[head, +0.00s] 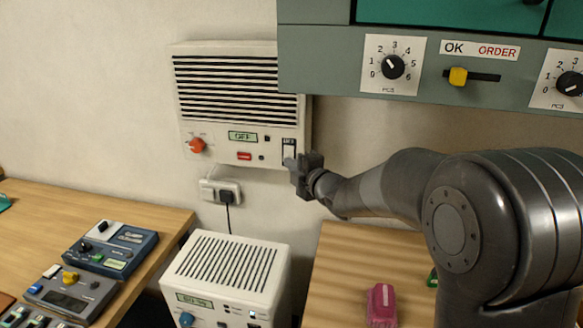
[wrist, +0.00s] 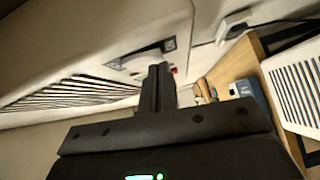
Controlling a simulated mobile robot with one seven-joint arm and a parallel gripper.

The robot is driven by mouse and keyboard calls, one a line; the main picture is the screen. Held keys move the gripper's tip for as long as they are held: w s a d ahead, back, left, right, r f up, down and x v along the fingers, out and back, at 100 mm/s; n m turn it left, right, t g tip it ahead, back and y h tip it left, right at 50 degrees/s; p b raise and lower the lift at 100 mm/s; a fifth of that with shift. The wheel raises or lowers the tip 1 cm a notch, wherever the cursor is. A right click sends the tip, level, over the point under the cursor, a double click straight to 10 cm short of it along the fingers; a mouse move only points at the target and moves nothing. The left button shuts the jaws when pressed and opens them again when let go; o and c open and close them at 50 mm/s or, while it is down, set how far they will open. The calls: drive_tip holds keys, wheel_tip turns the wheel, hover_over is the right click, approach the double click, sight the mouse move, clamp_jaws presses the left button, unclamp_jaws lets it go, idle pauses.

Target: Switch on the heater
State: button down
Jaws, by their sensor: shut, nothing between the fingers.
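The heater (head: 242,105) is a white wall unit with dark slats, an orange-red knob, a red button and a small green display that reads OFF. A white rocker switch (head: 289,149) sits at the right end of its control strip. My gripper (head: 292,164) is shut and empty, its tip at the lower part of this switch; I cannot tell whether it touches. In the wrist view the closed fingers (wrist: 158,85) point at the heater's tilted front (wrist: 110,50). They hide part of the control strip.
A socket with a black plug (head: 227,197) is below the heater. A white slatted unit (head: 225,262) stands lower down. Small devices (head: 110,248) lie on the left table; a pink object (head: 381,305) is on the right one.

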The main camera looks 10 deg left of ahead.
drive_tip(key=shift+w, duration=0.25)
drive_tip(key=shift+s+f, duration=0.1)
drive_tip(key=shift+s, duration=0.05)
drive_tip(key=s+d+f, duration=0.1)
drive_tip(key=s+d, duration=0.6)
drive_tip(key=s, duration=0.3)
drive_tip(key=shift+s+f, duration=0.15)
drive_tip(key=shift+s, duration=0.25)
